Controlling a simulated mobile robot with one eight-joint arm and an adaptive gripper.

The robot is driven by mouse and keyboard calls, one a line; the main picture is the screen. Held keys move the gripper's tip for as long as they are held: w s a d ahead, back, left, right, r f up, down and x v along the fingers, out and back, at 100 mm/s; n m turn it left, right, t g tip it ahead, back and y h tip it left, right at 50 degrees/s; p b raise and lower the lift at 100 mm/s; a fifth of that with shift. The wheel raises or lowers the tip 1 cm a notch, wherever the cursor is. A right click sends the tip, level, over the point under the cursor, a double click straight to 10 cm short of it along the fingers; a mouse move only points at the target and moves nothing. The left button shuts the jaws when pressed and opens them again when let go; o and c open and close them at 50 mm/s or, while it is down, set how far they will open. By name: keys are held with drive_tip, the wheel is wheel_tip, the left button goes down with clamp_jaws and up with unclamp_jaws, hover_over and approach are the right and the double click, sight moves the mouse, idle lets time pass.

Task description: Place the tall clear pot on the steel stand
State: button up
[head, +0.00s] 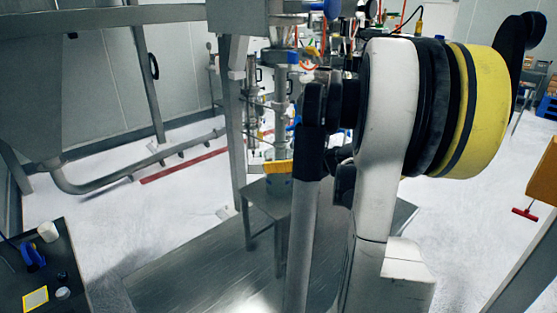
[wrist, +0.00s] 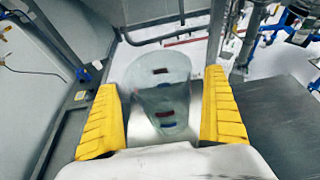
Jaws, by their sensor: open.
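The tall clear pot (wrist: 158,88) shows in the wrist view between the two yellow fingers of my gripper (wrist: 160,112). It is see-through, with dark red and blue marks. The fingers are spread, with a gap visible on each side of the pot. In the head view, one yellow finger of my gripper (head: 278,167) shows behind my arm, over the small steel stand (head: 257,195). A pale bluish part of the pot (head: 278,184) shows just under the finger, at the stand's top. My arm hides the right part of the stand. Full contact beneath the pot is hidden.
A steel frame post (head: 238,130) and sifter pipework (head: 281,100) rise close behind the stand. A dark side table (head: 40,270) with small items is at the lower left. A large steel hopper (head: 40,90) is at the left. A steel platform (head: 190,280) lies below.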

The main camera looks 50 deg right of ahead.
drive_tip(key=v, duration=1)
drive_tip(key=w+a+f+n+g+y, duration=0.1)
drive_tip(key=w+a+f+n+g, duration=0.15)
drive_tip(key=a+n, duration=0.65)
drive_tip(key=w+a+f+n+g+y, duration=0.1)
drive_tip(key=w+a+n+g+y, duration=0.15)
drive_tip(key=a+n, duration=0.75)
drive_tip(key=s+a+f+n+h, duration=0.1)
drive_tip(key=s+a+n, duration=0.2)
drive_tip(key=a+n, duration=0.6)
drive_tip(key=s+a+f+n+g+h, duration=0.1)
drive_tip(key=s+a+n, duration=0.3)
drive_tip(key=a+n, duration=0.5)
drive_tip(key=shift+a+f+p, duration=0.3)
drive_tip(key=shift+a+f, duration=0.2)
drive_tip(key=shift+a, duration=1.35)
